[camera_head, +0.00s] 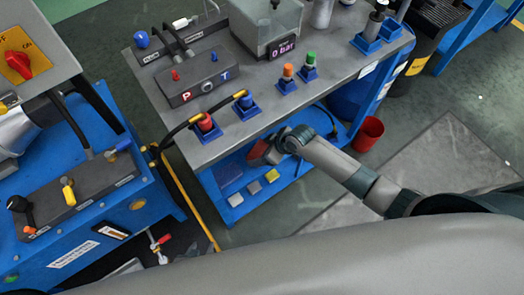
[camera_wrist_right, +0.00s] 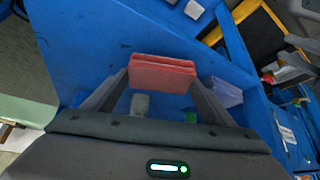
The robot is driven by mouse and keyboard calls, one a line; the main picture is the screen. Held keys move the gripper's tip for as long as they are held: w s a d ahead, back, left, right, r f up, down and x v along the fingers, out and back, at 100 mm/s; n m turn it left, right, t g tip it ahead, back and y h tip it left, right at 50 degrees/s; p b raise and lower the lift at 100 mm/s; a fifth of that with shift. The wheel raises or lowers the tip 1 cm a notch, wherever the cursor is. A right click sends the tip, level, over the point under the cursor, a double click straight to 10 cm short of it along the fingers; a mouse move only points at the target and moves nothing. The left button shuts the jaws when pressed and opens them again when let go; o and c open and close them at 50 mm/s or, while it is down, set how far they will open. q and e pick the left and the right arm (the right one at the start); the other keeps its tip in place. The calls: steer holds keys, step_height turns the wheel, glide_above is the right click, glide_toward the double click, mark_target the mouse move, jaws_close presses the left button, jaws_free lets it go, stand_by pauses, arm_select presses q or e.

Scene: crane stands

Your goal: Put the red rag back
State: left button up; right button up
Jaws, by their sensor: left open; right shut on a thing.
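The red rag (camera_head: 257,150) is a folded red block at the blue lower shelf (camera_head: 290,195) of the crane stand, under the grey top. My right gripper (camera_head: 266,150) reaches in from the right and is shut on it. In the right wrist view the red rag (camera_wrist_right: 162,74) is pinched between the two fingertips, above the blue shelf surface. I cannot tell whether the rag touches the shelf. My left gripper is not in view.
A purple-blue cloth (camera_head: 229,175), a grey pad (camera_head: 254,187) and a yellow pad (camera_head: 272,175) lie on the lower shelf. The grey tabletop (camera_head: 245,135) overhangs it, with hoses and coloured fittings. A red bin (camera_head: 369,133) stands on the floor at right.

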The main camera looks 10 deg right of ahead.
steer(key=shift+f, duration=0.35)
steer(key=shift+f, duration=0.1)
steer(key=shift+f, duration=0.1)
steer(key=o, duration=1)
steer(key=shift+r, duration=0.2)
steer(key=v, duration=1.2)
steer(key=shift+p, duration=0.3)
steer(key=shift+a, duration=0.1)
